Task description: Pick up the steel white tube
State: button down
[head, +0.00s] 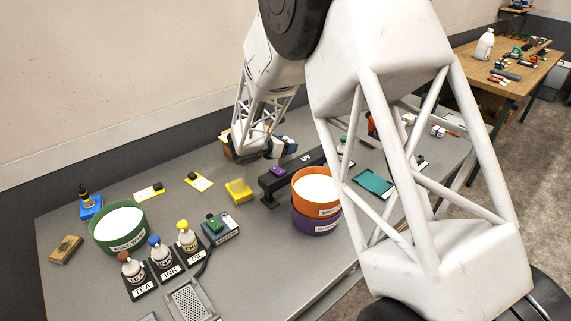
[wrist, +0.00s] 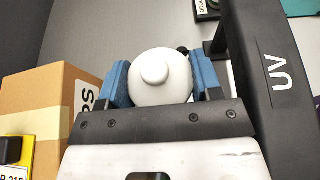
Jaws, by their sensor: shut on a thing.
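In the wrist view a white round object (wrist: 160,80) with a small knob at its middle sits between the blue finger pads of my gripper (wrist: 162,85). It looks like the white tube seen end-on. Both pads touch its sides, so my gripper is shut on it. Its length and lower end are hidden. In the head view my gripper (head: 279,147) is low at the back of the grey table, behind the black UV lamp; the tube cannot be made out there.
The black UV lamp (wrist: 262,65) stands close on the right in the wrist view, and a cardboard box (wrist: 45,105) close on the left. Orange (head: 318,207) and green (head: 103,242) tubs, labelled bottles (head: 187,240) and a yellow block (head: 238,191) stand on the table (head: 80,290).

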jog(key=shift+r, duration=0.1)
dwell(0.3)
jog(key=shift+r, duration=4.95)
